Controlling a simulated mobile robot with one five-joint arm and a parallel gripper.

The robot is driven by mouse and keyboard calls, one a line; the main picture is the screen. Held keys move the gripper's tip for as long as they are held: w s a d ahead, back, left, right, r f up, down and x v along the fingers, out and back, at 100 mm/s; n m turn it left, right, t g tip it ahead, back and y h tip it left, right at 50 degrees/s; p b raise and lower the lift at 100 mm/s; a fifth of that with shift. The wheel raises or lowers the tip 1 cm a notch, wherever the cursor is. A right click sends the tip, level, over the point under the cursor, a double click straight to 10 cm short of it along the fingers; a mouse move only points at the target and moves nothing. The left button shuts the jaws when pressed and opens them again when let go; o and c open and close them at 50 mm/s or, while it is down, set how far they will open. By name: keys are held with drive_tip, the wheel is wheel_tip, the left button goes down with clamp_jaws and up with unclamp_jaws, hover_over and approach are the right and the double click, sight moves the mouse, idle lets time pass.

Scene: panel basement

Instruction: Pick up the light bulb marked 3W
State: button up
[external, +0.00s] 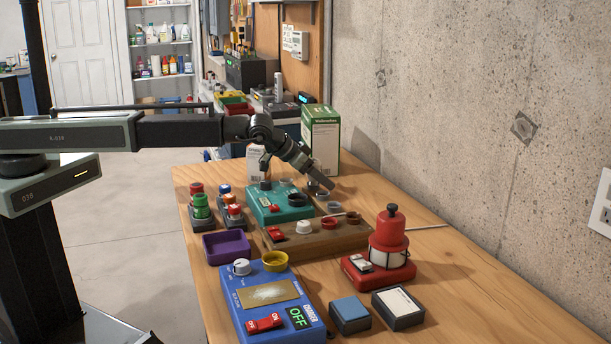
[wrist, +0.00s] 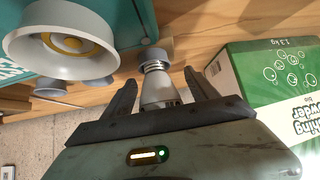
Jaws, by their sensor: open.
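A light bulb (wrist: 160,88) with a pale body and a ribbed metal screw base shows in the wrist view, its base end at a grey round holder (wrist: 152,56). No 3W mark is readable on it. My gripper (wrist: 160,90) is open, one finger on each side of the bulb, with visible gaps; I cannot tell if either touches. In the external view my gripper (external: 325,190) reaches down at the far end of the bench, behind the wooden block, and mostly hides the bulb.
A teal box (external: 270,204) with sockets stands beside my gripper; a large pale ring (wrist: 62,40) is close by in the wrist view. A green-and-white washing powder box (external: 321,135) stands behind. A wooden block (external: 300,238), red lantern (external: 388,240) and blue charger (external: 270,305) are nearer.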

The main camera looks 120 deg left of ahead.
sight(315, 159)
drive_tip(key=shift+r, duration=0.1)
drive_tip(key=shift+c, duration=0.6)
drive_tip(key=c, duration=1.3)
drive_tip(key=shift+c, duration=0.2)
drive_tip(key=shift+r, duration=0.1)
drive_tip(key=shift+r+p, duration=0.3)
drive_tip(key=shift+p, duration=0.2)
wheel_tip(315, 159, up, 3)
drive_tip(key=p, duration=0.3)
drive_tip(key=shift+r, duration=0.1)
drive_tip(key=s+d, duration=0.2)
drive_tip(key=s, duration=0.2)
drive_tip(key=s+d, duration=0.3)
drive_tip(key=s, duration=0.2)
drive_tip(key=s+d+r+p, duration=0.1)
drive_tip(key=s+d, duration=0.1)
drive_tip(key=s, duration=0.3)
drive_tip(key=shift+s+d, duration=0.1)
drive_tip(key=shift+d, duration=0.15)
